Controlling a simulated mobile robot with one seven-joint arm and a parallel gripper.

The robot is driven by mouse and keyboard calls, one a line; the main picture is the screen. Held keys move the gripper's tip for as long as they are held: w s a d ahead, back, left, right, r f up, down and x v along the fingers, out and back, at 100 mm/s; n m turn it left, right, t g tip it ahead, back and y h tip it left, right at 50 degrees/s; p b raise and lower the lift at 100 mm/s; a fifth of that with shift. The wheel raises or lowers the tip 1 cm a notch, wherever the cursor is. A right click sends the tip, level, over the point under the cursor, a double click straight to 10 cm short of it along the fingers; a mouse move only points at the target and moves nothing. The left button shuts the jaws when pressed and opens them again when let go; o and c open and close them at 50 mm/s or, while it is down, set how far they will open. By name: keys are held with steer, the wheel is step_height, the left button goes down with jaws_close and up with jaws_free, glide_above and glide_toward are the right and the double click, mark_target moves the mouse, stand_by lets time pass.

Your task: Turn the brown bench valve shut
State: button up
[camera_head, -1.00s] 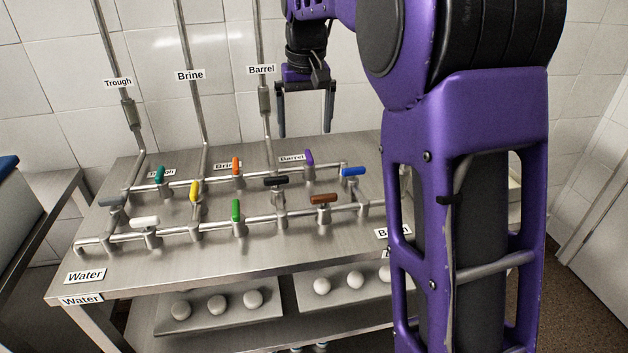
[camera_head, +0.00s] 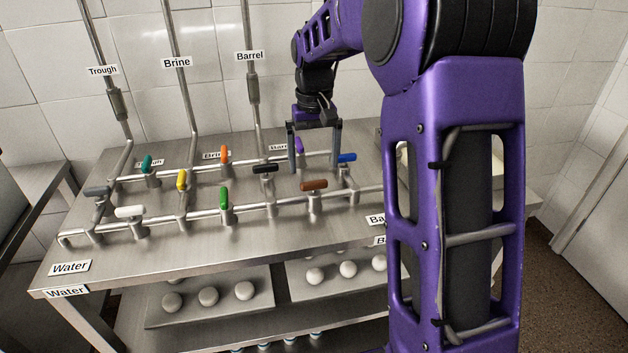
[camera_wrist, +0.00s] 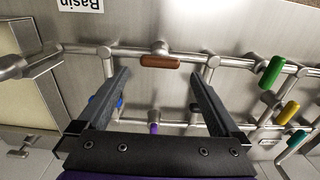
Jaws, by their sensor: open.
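The brown valve handle (camera_head: 314,186) sits on the front pipe of the steel bench (camera_head: 150,245), its bar lying along the pipe. In the wrist view the brown handle (camera_wrist: 160,61) shows beyond the fingertips, between their lines. My gripper (camera_head: 314,168) is open and empty, pointing down. In the head view its fingertips appear behind and above the brown handle, near the purple handle (camera_head: 299,145) and blue handle (camera_head: 347,158). The gripper (camera_wrist: 160,82) touches nothing that I can make out.
A black handle (camera_head: 264,168) stands left of the brown one, and a green handle (camera_head: 223,199) farther left. White, yellow, teal, orange and grey handles stand on the left part of the piping. A lower shelf holds white balls (camera_head: 314,275).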

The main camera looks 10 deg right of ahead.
mark_target(314, 181)
step_height(314, 181, down, 5)
steer(key=shift+b, duration=0.3)
steer(key=c, duration=1.2)
